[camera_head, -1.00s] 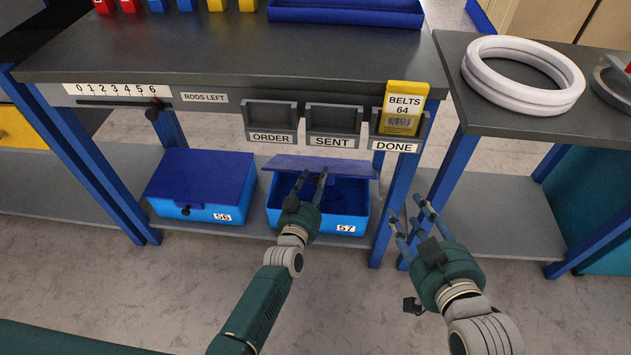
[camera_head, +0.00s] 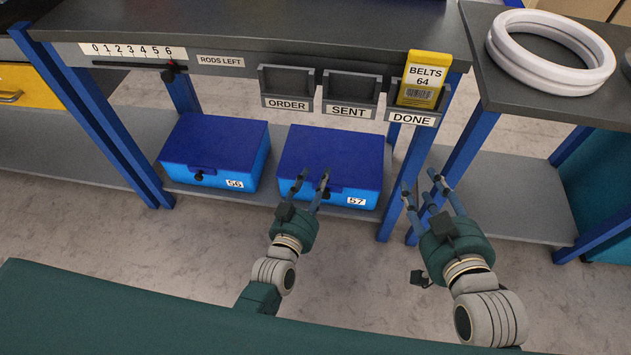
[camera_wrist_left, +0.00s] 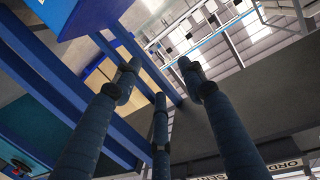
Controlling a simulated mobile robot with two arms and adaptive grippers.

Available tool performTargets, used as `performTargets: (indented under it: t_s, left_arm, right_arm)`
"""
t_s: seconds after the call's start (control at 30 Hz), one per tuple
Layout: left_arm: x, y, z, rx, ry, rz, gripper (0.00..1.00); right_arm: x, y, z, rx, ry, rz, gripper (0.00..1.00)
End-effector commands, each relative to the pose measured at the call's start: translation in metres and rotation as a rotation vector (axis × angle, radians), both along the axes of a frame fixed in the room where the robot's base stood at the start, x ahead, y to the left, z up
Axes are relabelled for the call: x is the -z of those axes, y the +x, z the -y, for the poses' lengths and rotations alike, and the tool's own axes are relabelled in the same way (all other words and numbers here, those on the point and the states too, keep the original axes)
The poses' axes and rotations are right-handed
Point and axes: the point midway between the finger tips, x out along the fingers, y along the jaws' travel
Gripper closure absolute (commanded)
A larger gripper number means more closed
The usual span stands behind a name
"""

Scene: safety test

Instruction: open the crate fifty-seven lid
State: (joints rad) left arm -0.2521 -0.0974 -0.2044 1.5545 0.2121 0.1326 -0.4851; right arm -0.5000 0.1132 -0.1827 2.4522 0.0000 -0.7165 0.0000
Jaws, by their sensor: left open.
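Crate fifty-seven (camera_head: 345,189) is a light blue box with a dark blue lid (camera_head: 333,150) on the lower shelf, marked 57. Its lid lies flat and closed. My left gripper (camera_head: 312,181) is open and empty at the crate's front, its fingertips overlapping the front face and lid edge in the head view. Whether they touch it I cannot tell. The left wrist view shows its fingers (camera_wrist_left: 160,90) spread with nothing between them. My right gripper (camera_head: 421,186) is open and empty, to the right of the crate near a blue table leg.
Crate 56 (camera_head: 218,175), also closed, stands just left on the same shelf (camera_head: 270,194). Above are the order (camera_head: 287,82), sent (camera_head: 350,90) and done holders; a yellow belts card (camera_head: 424,75) sits in done. Blue legs (camera_head: 403,150) flank the shelf.

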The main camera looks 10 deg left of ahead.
Motion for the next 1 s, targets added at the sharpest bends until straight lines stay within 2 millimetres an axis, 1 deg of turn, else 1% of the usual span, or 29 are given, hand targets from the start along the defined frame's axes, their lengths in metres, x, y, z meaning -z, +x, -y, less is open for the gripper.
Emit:
performTargets:
  t_s: [0.03,0.13,0.67,0.77,0.87,0.9,1.0]
  left_arm:
    - [-0.001,-0.003,-0.001,0.000,0.000,0.000,0.59]
    - [-0.001,-0.005,-0.001,0.000,0.000,0.001,0.59]
    - [-0.003,-0.005,-0.002,0.003,-0.001,-0.002,0.59]
    - [-0.016,-0.008,-0.006,0.015,-0.008,-0.013,0.59]
    - [-0.040,-0.016,-0.015,0.036,-0.020,-0.045,0.59]
    - [-0.051,-0.021,-0.019,0.044,-0.025,-0.063,0.59]
    - [-0.074,-0.033,-0.028,0.054,-0.038,-0.108,0.59]
  right_arm:
    - [0.000,0.000,0.000,0.000,0.000,0.000,0.60]
    - [0.000,0.000,0.000,0.000,0.000,0.000,0.60]
    - [0.000,0.000,0.000,0.000,0.000,0.000,0.60]
    - [0.000,0.000,0.000,0.000,0.000,0.000,0.60]
    - [0.000,0.000,0.000,0.000,0.000,0.000,0.60]
    - [0.000,0.000,0.000,0.000,0.000,0.000,0.60]
    - [0.000,0.000,0.000,0.000,0.000,0.000,0.60]
